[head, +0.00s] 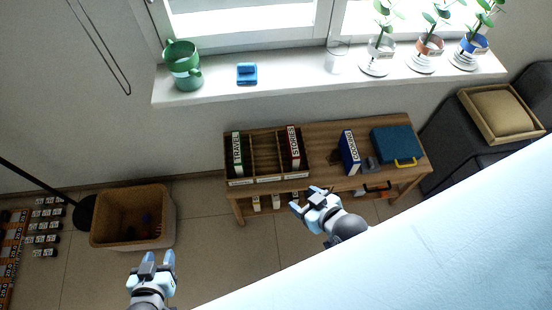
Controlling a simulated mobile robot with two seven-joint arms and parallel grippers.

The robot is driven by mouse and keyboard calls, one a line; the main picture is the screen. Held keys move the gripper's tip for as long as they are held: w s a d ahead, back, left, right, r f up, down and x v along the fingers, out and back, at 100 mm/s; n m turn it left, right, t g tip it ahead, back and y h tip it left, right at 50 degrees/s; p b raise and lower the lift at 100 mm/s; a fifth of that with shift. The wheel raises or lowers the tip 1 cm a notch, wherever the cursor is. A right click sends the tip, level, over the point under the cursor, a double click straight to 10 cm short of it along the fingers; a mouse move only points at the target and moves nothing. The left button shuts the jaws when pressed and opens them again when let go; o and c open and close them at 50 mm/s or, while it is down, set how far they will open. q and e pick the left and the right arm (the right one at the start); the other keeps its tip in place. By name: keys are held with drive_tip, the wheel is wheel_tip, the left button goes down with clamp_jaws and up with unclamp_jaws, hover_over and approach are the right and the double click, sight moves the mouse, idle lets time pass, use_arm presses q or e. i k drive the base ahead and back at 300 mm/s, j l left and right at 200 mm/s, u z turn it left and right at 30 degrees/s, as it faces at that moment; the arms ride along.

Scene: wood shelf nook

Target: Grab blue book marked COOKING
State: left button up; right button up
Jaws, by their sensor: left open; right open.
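The blue book marked COOKING (348,152) stands upright on the wooden shelf table (325,186), to the right of the divided book rack. Its white spine label faces up toward my view. My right gripper (303,198) is open and empty in front of the table, lower left of the book and apart from it. My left gripper (158,258) is open and empty over the floor at the lower left, far from the book.
The wooden rack (266,155) holds a green TRAVEL book (238,156) and a red STORIES book (293,147). A small dark object (371,164) and a teal case (396,143) stand right of the book. A bin (132,218) stands on the floor at left.

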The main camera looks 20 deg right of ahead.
sight(351, 160)
drive_tip(key=k+l, duration=0.3)
drive_tip(key=k, duration=0.15)
drive_tip(key=k+l, duration=0.3)
drive_tip(key=k, duration=0.2)
drive_tip(key=k+l, duration=0.3)
drive_tip(key=k, duration=0.15)
